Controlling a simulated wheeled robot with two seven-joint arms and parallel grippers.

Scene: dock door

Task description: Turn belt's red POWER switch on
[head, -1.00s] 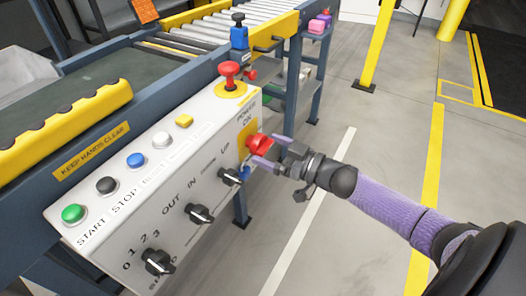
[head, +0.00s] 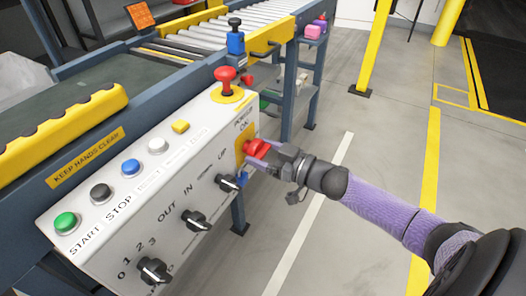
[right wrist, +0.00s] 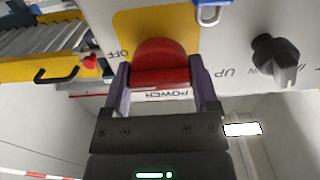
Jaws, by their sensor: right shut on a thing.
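The red POWER switch (head: 256,149) is a knob on a yellow plate at the right end of the belt's white control panel (head: 150,185). My right gripper (head: 262,156) is at the knob, its two fingers on either side of it. In the right wrist view the red knob (right wrist: 160,62) sits between the purple fingers (right wrist: 163,88), and the gripper is shut on it. The lettering OFF shows left of the knob and POWER shows below it. Part of the plate is hidden behind the knob. My left gripper is not in view.
A red mushroom button (head: 225,76) stands on the panel's top. A black selector knob (head: 228,182) is close to the switch, and a small padlock (right wrist: 208,12) hangs beside the plate. The floor right of the panel is clear.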

